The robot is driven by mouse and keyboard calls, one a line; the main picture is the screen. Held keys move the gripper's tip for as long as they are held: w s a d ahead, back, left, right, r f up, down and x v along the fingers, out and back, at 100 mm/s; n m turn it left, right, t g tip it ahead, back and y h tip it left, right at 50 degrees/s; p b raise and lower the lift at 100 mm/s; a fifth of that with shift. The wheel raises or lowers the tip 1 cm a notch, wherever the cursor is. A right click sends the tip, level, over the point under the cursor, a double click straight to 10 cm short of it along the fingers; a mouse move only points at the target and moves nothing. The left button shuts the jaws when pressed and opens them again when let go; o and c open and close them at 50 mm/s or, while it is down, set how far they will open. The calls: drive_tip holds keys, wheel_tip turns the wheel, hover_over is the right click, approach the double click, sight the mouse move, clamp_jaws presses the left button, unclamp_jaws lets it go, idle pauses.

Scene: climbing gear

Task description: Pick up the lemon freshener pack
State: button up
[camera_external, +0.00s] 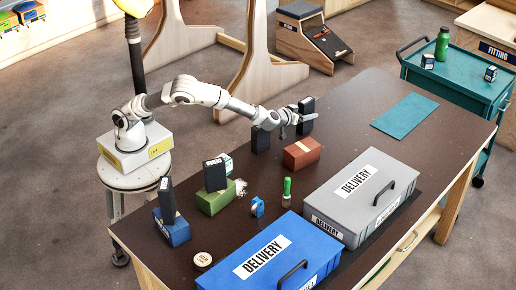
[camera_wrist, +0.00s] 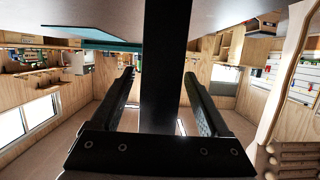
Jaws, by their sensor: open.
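My gripper (camera_external: 302,119) is low over the far side of the dark table (camera_external: 345,115). It is at a dark upright pack (camera_external: 307,106), which may be the lemon freshener pack; its label cannot be read. In the wrist view my gripper (camera_wrist: 160,76) is open, with a finger on each side of the black pack (camera_wrist: 166,45). Gaps show between pack and fingers. A second dark pack (camera_external: 261,140) stands just left of the gripper. Other dark packs stand on a green box (camera_external: 214,176) and by a blue box (camera_external: 167,200).
A reddish-brown box (camera_external: 302,153) is just in front of my gripper. A grey delivery case (camera_external: 340,205) and a blue one (camera_external: 245,250) fill the front. A teal mat (camera_external: 405,116) lies right, with bare table around it. A green-topped bottle (camera_external: 287,190) stands mid-table.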

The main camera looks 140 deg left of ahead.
clamp_jaws()
idle(0.4)
drive_tip(key=shift+r, duration=0.1)
